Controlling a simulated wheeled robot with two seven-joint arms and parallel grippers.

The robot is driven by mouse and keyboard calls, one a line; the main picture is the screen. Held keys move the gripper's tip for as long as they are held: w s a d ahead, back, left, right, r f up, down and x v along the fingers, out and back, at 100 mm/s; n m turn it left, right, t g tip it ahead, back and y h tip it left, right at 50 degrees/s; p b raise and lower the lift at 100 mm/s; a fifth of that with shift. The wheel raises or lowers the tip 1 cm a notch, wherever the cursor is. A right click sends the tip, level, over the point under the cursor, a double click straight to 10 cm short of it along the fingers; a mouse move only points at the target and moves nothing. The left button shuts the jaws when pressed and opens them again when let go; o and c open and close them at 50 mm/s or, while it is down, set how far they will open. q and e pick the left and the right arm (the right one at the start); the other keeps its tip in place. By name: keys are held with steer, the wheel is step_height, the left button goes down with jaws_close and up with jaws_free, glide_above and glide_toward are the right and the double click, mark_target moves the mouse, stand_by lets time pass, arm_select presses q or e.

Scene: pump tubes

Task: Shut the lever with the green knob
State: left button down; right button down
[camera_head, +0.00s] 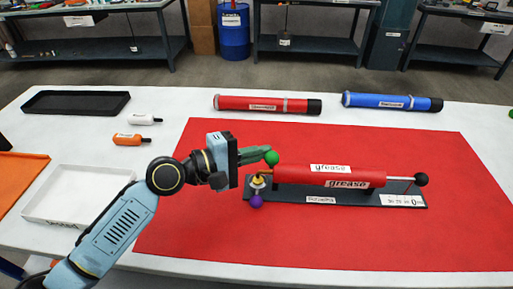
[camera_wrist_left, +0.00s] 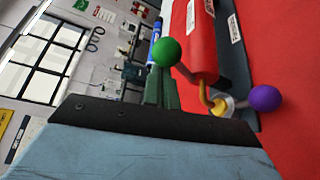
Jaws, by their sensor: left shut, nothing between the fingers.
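The pump is a red cylinder labelled "grease" (camera_head: 300,170) on a dark base plate (camera_head: 300,199). At its left end is a yellow fitting (camera_head: 258,181) with two levers. The green knob (camera_head: 271,158) is on the upper, far side; the purple knob (camera_head: 256,201) points towards me. My left gripper (camera_head: 256,155) is shut and empty, its fingertips right beside the green knob. In the left wrist view the green knob (camera_wrist_left: 165,52) appears at the fingers' tips, and the purple knob (camera_wrist_left: 265,98) is to the right. I cannot tell whether the fingers touch the green knob.
The pump stands on a red mat (camera_head: 330,240). A red tube (camera_head: 230,103) and a blue tube (camera_head: 365,100) lie behind it. A black tray (camera_head: 75,111), a white tray (camera_head: 75,221) and white and orange bottles (camera_head: 127,139) are at left. The mat's front is clear.

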arm_select(q)
steer(key=shift+s, duration=0.1)
arm_select(e)
steer(key=shift+f, duration=0.1)
arm_select(q)
steer(key=shift+s+d+m+h+b, duration=0.1)
steer(key=shift+s+m+h+b, duration=0.2)
steer(key=shift+s+m+b, duration=0.25)
arm_select(e)
steer(key=shift+w+a+r, duration=0.1)
steer(key=shift+w, duration=0.55)
steer(key=shift+w+a+r, duration=0.1)
steer(key=shift+w, duration=0.5)
